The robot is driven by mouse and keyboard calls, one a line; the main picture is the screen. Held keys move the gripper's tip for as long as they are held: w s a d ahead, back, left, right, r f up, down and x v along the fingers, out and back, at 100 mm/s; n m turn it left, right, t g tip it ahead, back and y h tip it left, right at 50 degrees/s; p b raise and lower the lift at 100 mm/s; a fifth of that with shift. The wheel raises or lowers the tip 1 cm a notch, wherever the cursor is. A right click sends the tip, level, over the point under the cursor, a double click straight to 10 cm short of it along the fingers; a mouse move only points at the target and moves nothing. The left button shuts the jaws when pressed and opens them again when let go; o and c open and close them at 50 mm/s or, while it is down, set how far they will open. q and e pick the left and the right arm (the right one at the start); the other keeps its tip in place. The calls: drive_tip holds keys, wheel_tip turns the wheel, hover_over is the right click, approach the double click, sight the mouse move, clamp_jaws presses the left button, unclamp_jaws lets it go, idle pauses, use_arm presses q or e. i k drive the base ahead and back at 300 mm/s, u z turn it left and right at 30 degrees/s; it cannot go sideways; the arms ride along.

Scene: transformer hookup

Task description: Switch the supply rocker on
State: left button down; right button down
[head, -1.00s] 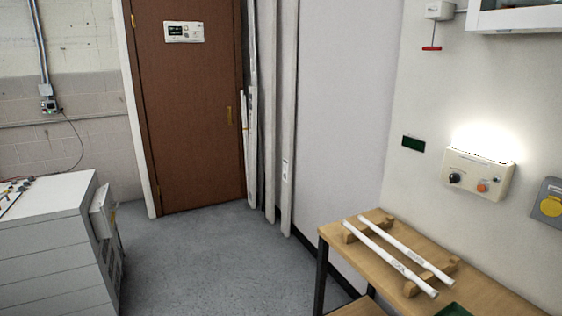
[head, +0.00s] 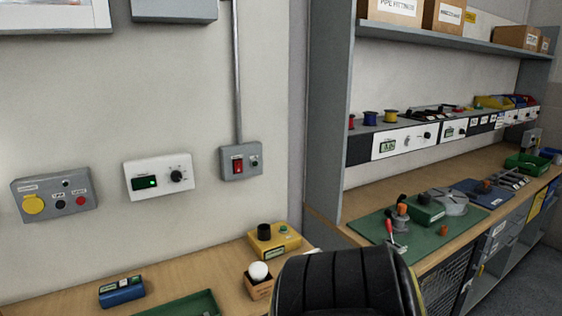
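A grey box with a red rocker (head: 238,165) is fixed to the wall near the middle of the head view. A conduit runs up the wall from its top. A small round part sits on the box to the right of the rocker. The rocker's position is too small to tell. Neither of my grippers shows in the view.
A white panel with a green display and knob (head: 160,176) and a grey box with a yellow button (head: 54,193) are left of it. Below is a wooden bench (head: 203,271) with a yellow box (head: 274,241). A black chair (head: 345,282) stands in front. A workbench (head: 374,190) is at right.

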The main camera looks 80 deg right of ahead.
sight(238, 164)
drive_tip(key=z, duration=2.3)
drive_tip(key=k, duration=0.65)
drive_tip(key=u, duration=0.3)
drive_tip(key=i, duration=1.25)
drive_tip(key=z, duration=0.7)
